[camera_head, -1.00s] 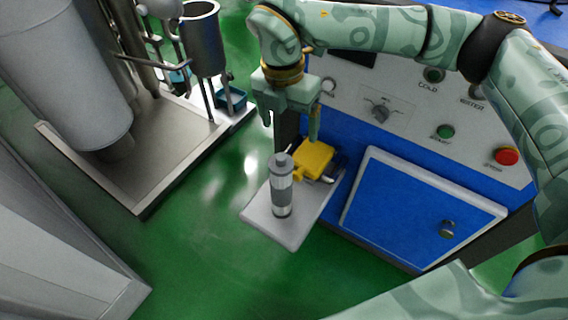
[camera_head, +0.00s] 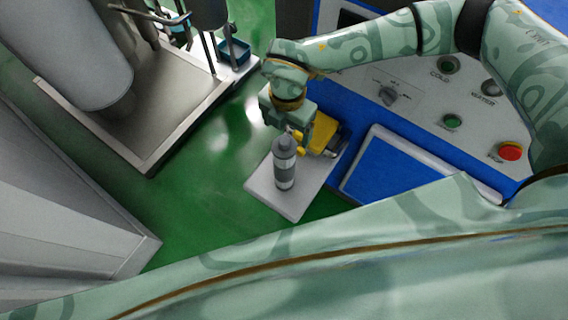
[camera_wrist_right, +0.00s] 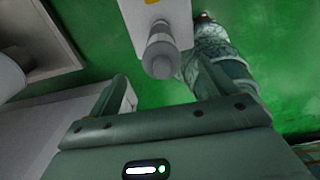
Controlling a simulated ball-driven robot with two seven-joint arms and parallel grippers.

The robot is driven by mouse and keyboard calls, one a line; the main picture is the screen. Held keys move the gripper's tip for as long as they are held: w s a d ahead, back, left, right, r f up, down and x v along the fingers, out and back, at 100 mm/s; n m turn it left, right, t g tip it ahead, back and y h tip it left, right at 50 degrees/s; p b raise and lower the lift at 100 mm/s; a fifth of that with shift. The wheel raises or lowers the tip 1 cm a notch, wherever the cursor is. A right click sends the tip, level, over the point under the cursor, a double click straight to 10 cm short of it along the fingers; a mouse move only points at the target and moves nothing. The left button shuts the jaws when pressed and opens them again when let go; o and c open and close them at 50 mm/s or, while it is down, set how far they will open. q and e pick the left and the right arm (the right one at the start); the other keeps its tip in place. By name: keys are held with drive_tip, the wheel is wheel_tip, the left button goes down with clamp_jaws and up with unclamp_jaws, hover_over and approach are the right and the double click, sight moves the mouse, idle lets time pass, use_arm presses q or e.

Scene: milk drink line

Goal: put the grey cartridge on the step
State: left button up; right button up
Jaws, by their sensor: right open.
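The grey cartridge (camera_head: 284,168), a cylinder with a dark cap and pale bands, stands upright on a pale grey plate (camera_head: 293,207) like a step at the foot of the blue machine. My right gripper (camera_head: 287,130) is open and empty, close above and behind the cartridge's cap. In the right wrist view the cartridge (camera_wrist_right: 160,52) lies ahead, between the lines of the two open fingers, apart from both. The plate (camera_wrist_right: 131,13) shows behind it. My left gripper is not in view.
A yellow part (camera_head: 323,134) sits right behind the cartridge, by the blue machine (camera_head: 385,180). The machine's panel has a red button (camera_head: 509,151). A metal stand (camera_head: 165,120) with a large tank is at the left. Green floor lies between. My own body covers the lower foreground.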

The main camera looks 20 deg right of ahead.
sight(284, 148)
wheel_tip(284, 148, down, 3)
drive_tip(key=shift+s, duration=0.15)
drive_tip(key=f, duration=0.1)
drive_tip(key=f+b, duration=0.1)
drive_tip(key=f, duration=0.1)
drive_tip(key=f+b, duration=0.1)
drive_tip(key=f, duration=0.1)
drive_tip(key=shift+s+a+f, duration=0.1)
drive_tip(key=shift+s+a, duration=0.1)
drive_tip(key=shift+a, duration=0.15)
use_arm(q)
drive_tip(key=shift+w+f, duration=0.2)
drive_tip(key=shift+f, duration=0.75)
use_arm(e)
drive_tip(key=c, duration=1.4)
